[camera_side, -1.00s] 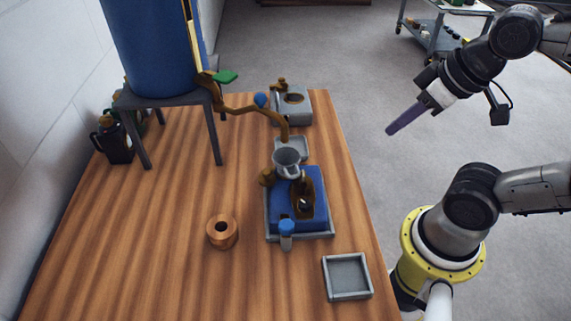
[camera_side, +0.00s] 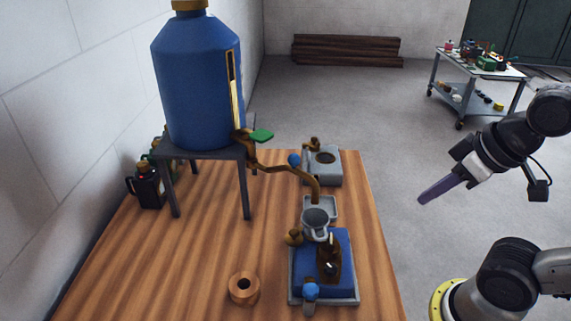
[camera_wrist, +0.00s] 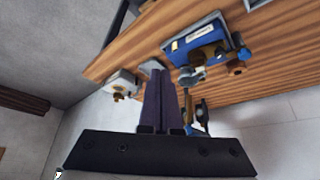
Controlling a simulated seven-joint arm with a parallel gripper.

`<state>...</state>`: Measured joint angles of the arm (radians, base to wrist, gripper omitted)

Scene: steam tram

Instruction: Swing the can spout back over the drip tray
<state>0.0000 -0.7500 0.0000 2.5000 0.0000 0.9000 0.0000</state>
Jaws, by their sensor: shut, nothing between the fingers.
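The big blue can (camera_side: 200,85) stands on a dark stand at the left of the table. Its brown jointed spout (camera_side: 283,168) reaches right, with a green lever (camera_side: 262,135) near the can and a blue knob (camera_side: 294,160) partway along. The spout's end hangs down in front of a small grey tray (camera_side: 333,206), just behind a grey cup (camera_side: 316,221). I cannot tell whether the end is directly above the tray or the cup. My gripper (camera_side: 421,201) is shut and empty, in the air right of the table. Its purple fingers (camera_wrist: 160,75) show in the wrist view.
A blue block (camera_side: 341,285) with brown fittings sits in a grey base in front of the cup. A grey box with a round opening (camera_side: 325,158) stands behind the tray. A copper ring (camera_side: 244,288) lies at front left. Dark bottles (camera_side: 148,188) stand by the wall.

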